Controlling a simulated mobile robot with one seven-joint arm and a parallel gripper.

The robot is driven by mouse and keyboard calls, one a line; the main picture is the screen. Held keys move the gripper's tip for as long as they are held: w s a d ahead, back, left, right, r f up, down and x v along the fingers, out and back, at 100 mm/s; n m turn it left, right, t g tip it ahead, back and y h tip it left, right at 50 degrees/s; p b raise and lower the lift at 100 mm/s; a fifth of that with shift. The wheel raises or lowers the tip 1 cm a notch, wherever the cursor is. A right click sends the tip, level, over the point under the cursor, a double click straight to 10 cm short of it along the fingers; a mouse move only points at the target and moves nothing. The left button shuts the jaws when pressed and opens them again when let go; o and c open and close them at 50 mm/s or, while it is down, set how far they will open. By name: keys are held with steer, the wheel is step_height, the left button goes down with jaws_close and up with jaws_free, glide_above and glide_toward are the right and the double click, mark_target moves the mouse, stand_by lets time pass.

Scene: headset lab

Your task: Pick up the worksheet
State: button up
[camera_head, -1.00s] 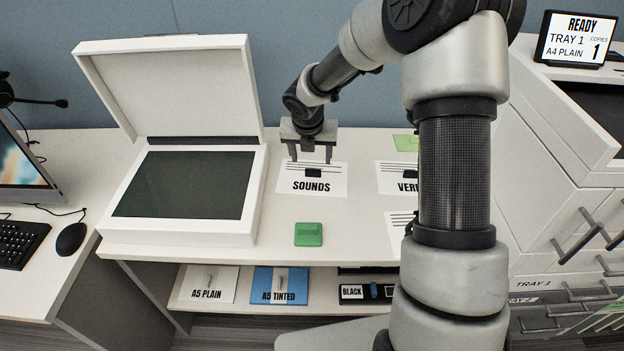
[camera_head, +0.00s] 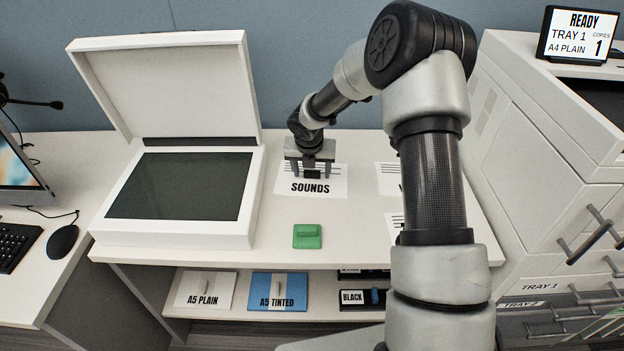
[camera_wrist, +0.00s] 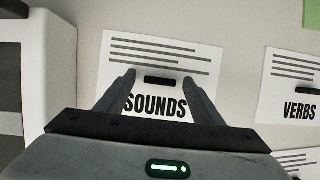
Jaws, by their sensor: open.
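A white worksheet marked SOUNDS (camera_head: 311,188) lies flat on the counter, right of the open scanner, with a small black tab on it. In the wrist view the SOUNDS worksheet (camera_wrist: 205,68) shows its printed lines and the black tab (camera_wrist: 160,81). My gripper (camera_head: 309,179) is over this sheet, with its fingers apart on either side of the tab. In the wrist view my gripper (camera_wrist: 162,78) is open and empty. A second sheet marked VERBS (camera_wrist: 298,85) lies to the right, partly hidden by my arm in the head view.
The scanner (camera_head: 245,210) with its lid up stands at left. A green block (camera_head: 307,236) sits on the counter's front part. A shelf below holds an A5 PLAIN pack (camera_head: 205,279) and an A5 TINTED pack (camera_head: 280,283). A printer (camera_head: 530,160) stands at right.

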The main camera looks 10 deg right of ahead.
steer(key=c, duration=1.2)
